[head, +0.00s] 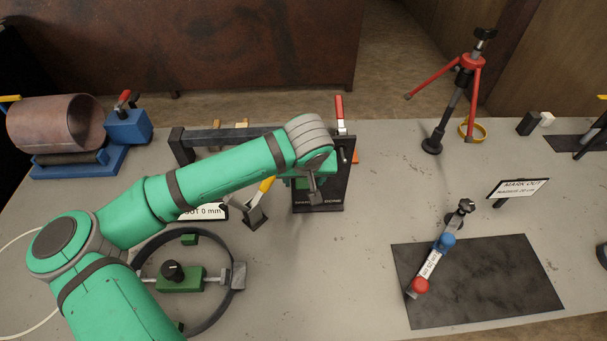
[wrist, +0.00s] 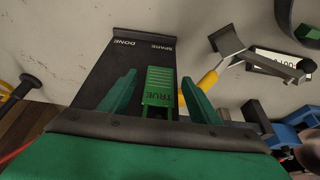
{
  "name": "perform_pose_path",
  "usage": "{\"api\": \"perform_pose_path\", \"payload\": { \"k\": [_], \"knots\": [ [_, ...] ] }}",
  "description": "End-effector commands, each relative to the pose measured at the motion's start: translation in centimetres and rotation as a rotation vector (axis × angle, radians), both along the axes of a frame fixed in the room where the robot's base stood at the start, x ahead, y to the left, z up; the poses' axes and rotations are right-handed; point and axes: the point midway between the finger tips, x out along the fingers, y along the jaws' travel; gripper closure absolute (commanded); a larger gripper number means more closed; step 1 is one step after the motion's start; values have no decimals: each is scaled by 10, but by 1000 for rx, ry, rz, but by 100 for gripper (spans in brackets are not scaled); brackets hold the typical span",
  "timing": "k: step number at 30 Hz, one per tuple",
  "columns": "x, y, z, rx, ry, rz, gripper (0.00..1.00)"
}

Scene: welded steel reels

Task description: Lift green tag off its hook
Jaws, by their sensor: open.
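The green tag (wrist: 158,78), marked TRUE, shows in the wrist view in front of a black board (wrist: 100,75) labelled SPARE and DONE. My gripper (wrist: 159,80) is open, with one green finger on each side of the tag and a narrow gap visible on both sides. I cannot tell whether either finger touches it. The hook is not clearly visible. In the head view my gripper (head: 315,190) is over the black board (head: 335,185), and my wrist hides most of the tag's area.
A red-handled clamp (head: 340,110) stands behind the board. A yellow-handled tool (head: 257,205) stands close to its left. A ring frame (head: 235,290) lies under my arm. A red tripod (head: 460,85) and dark mat (head: 500,290) are to the right, with bare bench between.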

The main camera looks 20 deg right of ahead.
Motion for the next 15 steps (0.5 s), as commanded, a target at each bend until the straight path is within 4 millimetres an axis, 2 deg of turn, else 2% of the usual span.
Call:
{"api": "perform_pose_path", "payload": {
  "k": [6, 7, 12, 15],
  "knots": [
    [0, 0, 0, 0, 0, 0, 43],
    [0, 0, 0, -1, 0, 0, 45],
    [0, 0, 0, -1, 0, 0, 85],
    [0, 0, 0, -1, 0, 0, 85]
  ]
}}
